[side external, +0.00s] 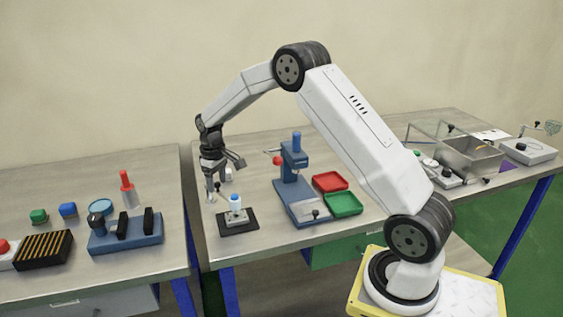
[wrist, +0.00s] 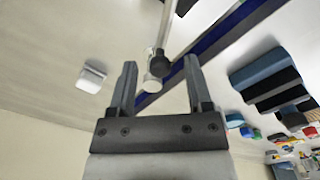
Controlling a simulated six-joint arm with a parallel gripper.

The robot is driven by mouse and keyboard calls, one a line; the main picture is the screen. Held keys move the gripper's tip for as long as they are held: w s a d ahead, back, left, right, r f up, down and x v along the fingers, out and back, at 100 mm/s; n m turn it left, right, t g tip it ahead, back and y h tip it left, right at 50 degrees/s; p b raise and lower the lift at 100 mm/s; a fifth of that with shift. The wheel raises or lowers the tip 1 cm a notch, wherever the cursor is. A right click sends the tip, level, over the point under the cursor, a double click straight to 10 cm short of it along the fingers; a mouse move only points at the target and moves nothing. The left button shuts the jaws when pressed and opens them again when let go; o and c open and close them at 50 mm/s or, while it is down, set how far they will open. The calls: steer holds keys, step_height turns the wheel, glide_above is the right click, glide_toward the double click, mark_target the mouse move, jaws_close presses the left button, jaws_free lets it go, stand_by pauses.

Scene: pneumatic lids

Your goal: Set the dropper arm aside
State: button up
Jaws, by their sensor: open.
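My gripper (side external: 218,177) hangs low over the left part of the right-hand bench, its fingers spread and nothing held. In the wrist view my gripper (wrist: 159,64) shows two separated dark fingers. A pale rod with a black knob and a whitish round end (wrist: 153,82), which looks like the dropper arm, comes down from the top and ends in the gap between the fingers. I cannot tell its depth or whether it touches a finger. In the side view the arm is mostly hidden or too small around my gripper. A blue-topped vial in a holder (side external: 236,214) stands just below, on a black mat (side external: 238,228).
A blue press (side external: 294,172) stands to the right, beside a red tray (side external: 330,181) and a green tray (side external: 344,204). A small white block (wrist: 91,77) sits left of the fingers. A blue fixture (side external: 126,236) stands on the left bench, across a gap.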

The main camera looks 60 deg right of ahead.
jaws_close()
stand_by(1.4)
